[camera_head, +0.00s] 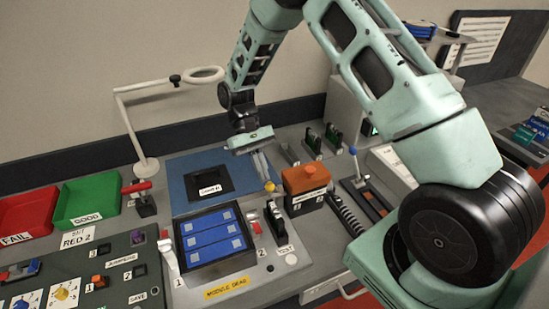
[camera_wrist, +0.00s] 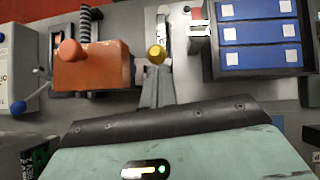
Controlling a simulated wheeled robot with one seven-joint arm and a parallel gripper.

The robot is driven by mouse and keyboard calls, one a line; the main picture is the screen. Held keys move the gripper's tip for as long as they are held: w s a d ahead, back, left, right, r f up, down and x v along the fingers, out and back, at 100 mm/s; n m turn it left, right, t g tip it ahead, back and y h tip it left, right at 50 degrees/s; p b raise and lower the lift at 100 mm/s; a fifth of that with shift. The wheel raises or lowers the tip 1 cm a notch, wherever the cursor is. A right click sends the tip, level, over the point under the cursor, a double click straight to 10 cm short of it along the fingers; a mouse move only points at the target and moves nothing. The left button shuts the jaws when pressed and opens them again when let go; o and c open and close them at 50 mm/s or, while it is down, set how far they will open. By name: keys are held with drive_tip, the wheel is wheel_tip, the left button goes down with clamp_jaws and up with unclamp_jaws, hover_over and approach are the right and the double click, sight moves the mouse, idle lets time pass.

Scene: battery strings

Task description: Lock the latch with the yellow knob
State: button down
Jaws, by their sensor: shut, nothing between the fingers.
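The yellow knob (camera_head: 270,186) stands on the bench just behind the battery module, left of the orange-topped block. In the wrist view, the yellow knob (camera_wrist: 156,52) is directly in front of my fingertips, near a narrow pale metal strip (camera_wrist: 163,20) that may be part of its latch. My gripper (camera_head: 266,178) points down at the knob with its fingers together and empty. In the wrist view, the fingers of my gripper (camera_wrist: 155,78) end at or very close to the knob; I cannot tell whether they touch it. The latch's engagement is not clear.
The orange block (camera_head: 305,178) stands close to the right of the knob. The blue battery module (camera_head: 213,238) sits in its tray at the front, with a red-tipped clamp (camera_head: 256,227) beside it. A blue mat (camera_head: 185,180) lies left of my gripper.

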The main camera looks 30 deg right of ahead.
drive_tip(key=shift+s+a+n+h, duration=0.1)
drive_tip(key=shift+s+n+h, duration=0.1)
drive_tip(key=shift+n+h, duration=0.25)
drive_tip(key=shift+n, duration=0.25)
